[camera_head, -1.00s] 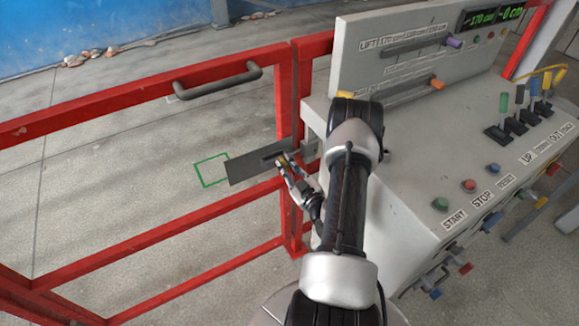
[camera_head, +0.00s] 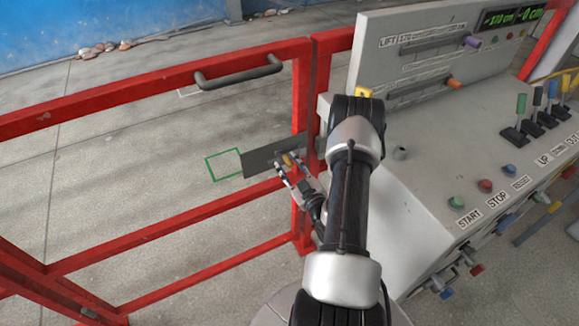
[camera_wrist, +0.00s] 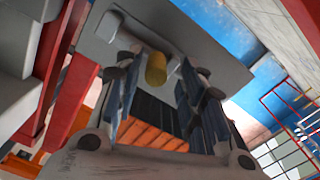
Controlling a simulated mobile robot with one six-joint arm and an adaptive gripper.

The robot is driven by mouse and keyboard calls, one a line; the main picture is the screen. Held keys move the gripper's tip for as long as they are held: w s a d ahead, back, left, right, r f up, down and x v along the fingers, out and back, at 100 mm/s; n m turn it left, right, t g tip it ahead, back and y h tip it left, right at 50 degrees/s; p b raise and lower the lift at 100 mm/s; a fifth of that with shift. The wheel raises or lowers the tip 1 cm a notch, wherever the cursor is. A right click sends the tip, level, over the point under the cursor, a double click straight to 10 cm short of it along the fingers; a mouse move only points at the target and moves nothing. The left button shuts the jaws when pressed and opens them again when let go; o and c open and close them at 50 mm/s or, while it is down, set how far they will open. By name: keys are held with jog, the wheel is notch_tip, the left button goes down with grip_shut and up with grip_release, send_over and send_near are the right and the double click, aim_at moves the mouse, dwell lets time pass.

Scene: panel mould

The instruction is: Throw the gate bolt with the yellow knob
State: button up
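The yellow knob (camera_head: 287,159) sits on a flat grey plate (camera_head: 262,161) beside the red gate post. My gripper (camera_head: 289,168) is at the plate, with its two fingers on either side of the knob. In the wrist view the knob (camera_wrist: 156,68) stands between the fingertips (camera_wrist: 162,72), with gaps visible at both sides. The gripper looks open around it. The grey plate (camera_wrist: 222,70) also shows behind the fingers. The far side of the plate and its mounting are partly hidden.
The red gate (camera_head: 150,90) has a dark handle (camera_head: 240,76). A green square outline (camera_head: 224,164) shows left of the plate. The grey control console (camera_head: 430,190) stands right of my arm, with several buttons and levers.

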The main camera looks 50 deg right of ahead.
jog(key=v, duration=1.2)
jog(key=shift+s, duration=0.1)
dwell(0.5)
